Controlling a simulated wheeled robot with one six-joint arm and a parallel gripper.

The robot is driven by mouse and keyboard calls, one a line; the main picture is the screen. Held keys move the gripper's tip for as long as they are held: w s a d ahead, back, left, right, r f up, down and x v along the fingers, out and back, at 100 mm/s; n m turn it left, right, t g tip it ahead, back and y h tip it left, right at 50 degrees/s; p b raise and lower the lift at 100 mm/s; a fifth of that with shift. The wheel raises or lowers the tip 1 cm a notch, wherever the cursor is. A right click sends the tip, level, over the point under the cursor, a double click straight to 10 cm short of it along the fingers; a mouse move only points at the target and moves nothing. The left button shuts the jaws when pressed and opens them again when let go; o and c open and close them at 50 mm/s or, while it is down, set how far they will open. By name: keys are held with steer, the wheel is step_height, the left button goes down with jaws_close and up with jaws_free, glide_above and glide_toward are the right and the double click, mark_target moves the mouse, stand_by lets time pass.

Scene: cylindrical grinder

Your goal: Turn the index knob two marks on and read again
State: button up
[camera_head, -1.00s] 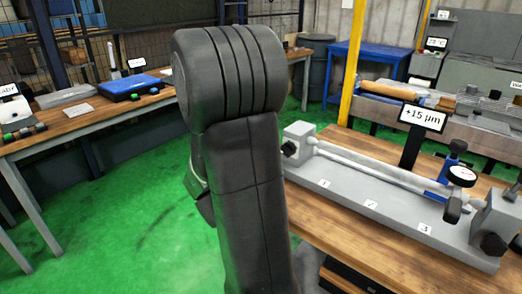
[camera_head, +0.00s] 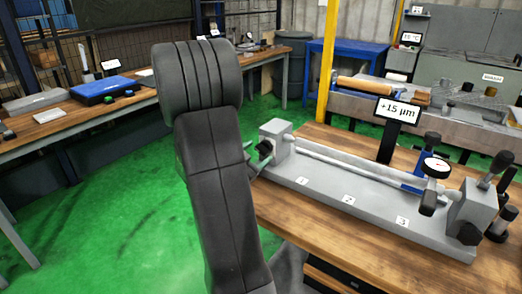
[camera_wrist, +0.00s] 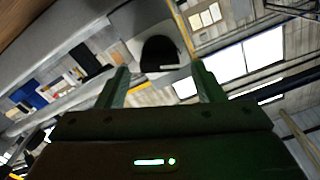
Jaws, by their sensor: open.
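The black index knob (camera_head: 265,149) sits on the grey block at the left end of the long grey bench fixture (camera_head: 325,190). In the wrist view the knob (camera_wrist: 160,53) lies between and beyond my two fingertips, with a pale line at its lower edge. My gripper (camera_wrist: 160,72) is open, with a finger on either side and a visible gap to the knob. In the head view its greenish fingers (camera_head: 248,160) show beside the knob; my arm hides the rest. The display (camera_head: 398,110) reads +15 µm. The dial gauge (camera_head: 436,167) stands at the right; its needle is too small to read.
The fixture carries labels 1, 2 and 3 (camera_head: 401,221) along its front and rests on a wooden bench (camera_head: 370,258). Black knobs and levers (camera_head: 489,190) crowd its right end. A side table with a blue case (camera_head: 107,90) stands left. Green floor (camera_head: 110,205) is clear between.

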mark_target(263, 149)
steer(key=shift+x, duration=1.45)
steer(key=shift+c, duration=0.2)
steer(key=c, duration=0.9)
